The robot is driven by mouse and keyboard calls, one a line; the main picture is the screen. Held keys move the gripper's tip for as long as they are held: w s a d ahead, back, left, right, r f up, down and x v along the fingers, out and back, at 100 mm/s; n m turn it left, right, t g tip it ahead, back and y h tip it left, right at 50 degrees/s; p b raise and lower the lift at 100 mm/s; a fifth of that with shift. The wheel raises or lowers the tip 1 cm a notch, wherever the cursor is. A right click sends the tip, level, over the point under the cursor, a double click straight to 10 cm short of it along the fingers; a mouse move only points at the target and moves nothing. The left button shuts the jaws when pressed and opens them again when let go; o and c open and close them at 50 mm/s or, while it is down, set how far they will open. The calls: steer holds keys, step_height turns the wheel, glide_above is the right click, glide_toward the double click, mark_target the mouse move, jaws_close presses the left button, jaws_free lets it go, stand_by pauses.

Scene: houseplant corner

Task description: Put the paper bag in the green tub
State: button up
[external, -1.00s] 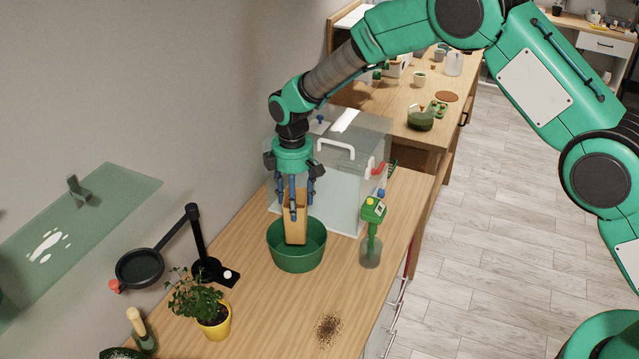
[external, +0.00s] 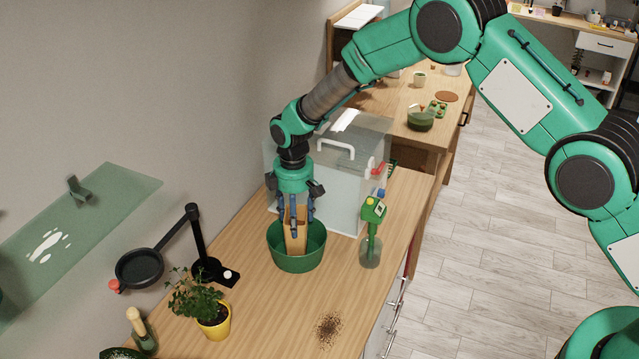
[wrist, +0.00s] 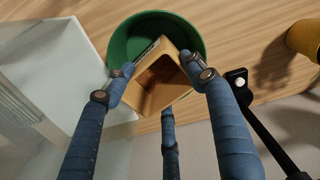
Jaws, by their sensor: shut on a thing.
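The paper bag (external: 295,240) is brown and upright, and my gripper (external: 295,218) is shut on its upper part. The bag's lower end is inside the green tub (external: 297,262), below the rim; whether it touches the tub's floor is hidden. In the wrist view, the bag (wrist: 158,88) shows its open top between my blue fingers (wrist: 162,80), with the green tub (wrist: 125,42) around and behind it.
A clear case with a white handle (external: 335,150) stands right behind the tub. A green-topped sprayer (external: 372,225) is to its right. Spilled soil (external: 328,328) lies in front.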

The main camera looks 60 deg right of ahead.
steer(key=shift+f, duration=0.85)
steer(key=shift+f, duration=0.2)
steer(key=o, duration=1.5)
steer(key=shift+c, duration=0.2)
steer(key=shift+r, duration=0.2)
step_height(320, 180, up, 12)
steer(key=b, duration=0.1)
